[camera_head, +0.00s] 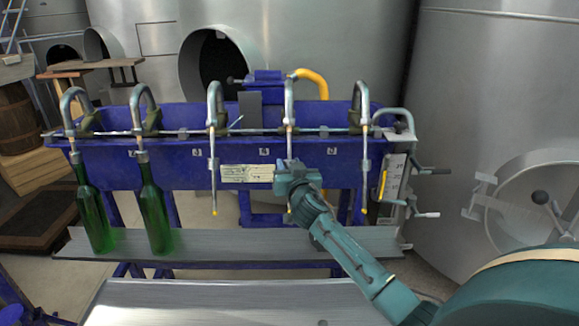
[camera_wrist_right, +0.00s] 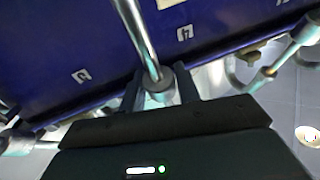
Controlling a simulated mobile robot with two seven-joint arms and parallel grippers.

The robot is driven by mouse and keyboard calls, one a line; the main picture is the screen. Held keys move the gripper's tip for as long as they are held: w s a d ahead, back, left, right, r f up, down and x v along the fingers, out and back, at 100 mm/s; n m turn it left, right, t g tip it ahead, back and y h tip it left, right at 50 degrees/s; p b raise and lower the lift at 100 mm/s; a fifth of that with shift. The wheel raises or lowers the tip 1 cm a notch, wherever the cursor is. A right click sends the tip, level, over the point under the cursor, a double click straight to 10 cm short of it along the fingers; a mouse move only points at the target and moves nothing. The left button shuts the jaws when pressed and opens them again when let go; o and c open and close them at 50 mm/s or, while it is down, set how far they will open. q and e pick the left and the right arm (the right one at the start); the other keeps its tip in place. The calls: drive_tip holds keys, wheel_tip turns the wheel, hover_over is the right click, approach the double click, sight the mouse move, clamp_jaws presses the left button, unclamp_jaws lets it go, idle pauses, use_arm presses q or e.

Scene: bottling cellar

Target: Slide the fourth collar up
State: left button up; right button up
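The blue filling machine has several curved metal spouts in a row. My right gripper (camera_head: 291,176) is at the lower part of the fourth spout (camera_head: 289,110), right of the number 4 label (camera_head: 264,151). In the right wrist view a pale metal collar (camera_wrist_right: 160,84) on the spout tube (camera_wrist_right: 140,38) is between my dark fingers (camera_wrist_right: 160,92). They flank it closely; I cannot tell whether they press on it. In the head view my gripper mostly hides this collar. Similar collars show on the third spout (camera_head: 213,164) and fifth spout (camera_head: 365,164). My left gripper is out of view.
Green bottles stand under the first spout (camera_head: 92,212) and second spout (camera_head: 155,212). The grey bottle shelf (camera_head: 220,247) is bare from the middle rightward. Neighbouring spouts hang on both sides of my right gripper. Levers (camera_head: 426,214) stick out at the machine's right end.

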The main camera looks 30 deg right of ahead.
sight(290, 138)
clamp_jaws()
